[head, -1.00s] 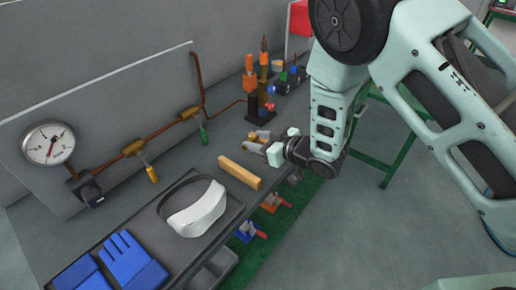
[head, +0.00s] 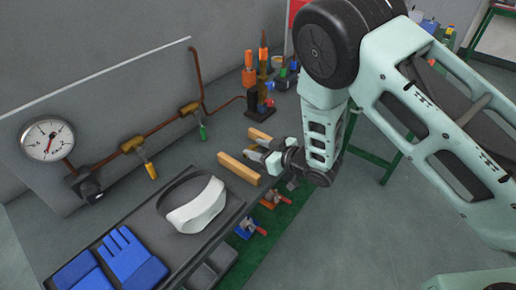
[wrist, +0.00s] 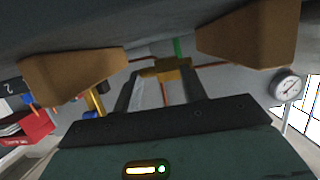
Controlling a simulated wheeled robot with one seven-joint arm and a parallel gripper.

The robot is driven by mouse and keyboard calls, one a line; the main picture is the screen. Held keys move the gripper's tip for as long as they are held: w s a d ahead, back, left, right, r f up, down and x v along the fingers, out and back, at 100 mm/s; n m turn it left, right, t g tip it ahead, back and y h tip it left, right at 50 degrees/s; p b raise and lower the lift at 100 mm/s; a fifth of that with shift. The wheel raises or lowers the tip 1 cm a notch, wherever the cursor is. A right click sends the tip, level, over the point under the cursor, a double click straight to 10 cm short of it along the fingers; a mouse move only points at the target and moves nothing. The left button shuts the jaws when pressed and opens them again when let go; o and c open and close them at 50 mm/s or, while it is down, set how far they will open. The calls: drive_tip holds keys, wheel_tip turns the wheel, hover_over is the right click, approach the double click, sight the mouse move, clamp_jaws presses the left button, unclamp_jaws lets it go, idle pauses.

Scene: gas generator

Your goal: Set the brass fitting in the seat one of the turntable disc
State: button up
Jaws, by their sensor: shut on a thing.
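My gripper (head: 254,156) is low over the grey bench, its fingertips between two wooden blocks. In the wrist view its two dark fingers (wrist: 160,80) stand apart, with a brass-coloured piece (wrist: 166,69) across their tips. I take this to be the brass fitting, shut in the jaws, though a brass valve on the wall lies behind it in the same line of sight. In the head view the fitting is not clearly visible at the gripper. I cannot make out the turntable disc or its seat one in either view.
The front wooden block (head: 238,168) and rear wooden block (head: 260,138) flank the gripper closely. A copper pipe with brass valves and a gauge (head: 48,139) runs along the wall. A tray holds a white-banded visor (head: 196,206) and blue gloves (head: 132,258). Tools stand beyond.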

drive_tip(key=o, duration=1)
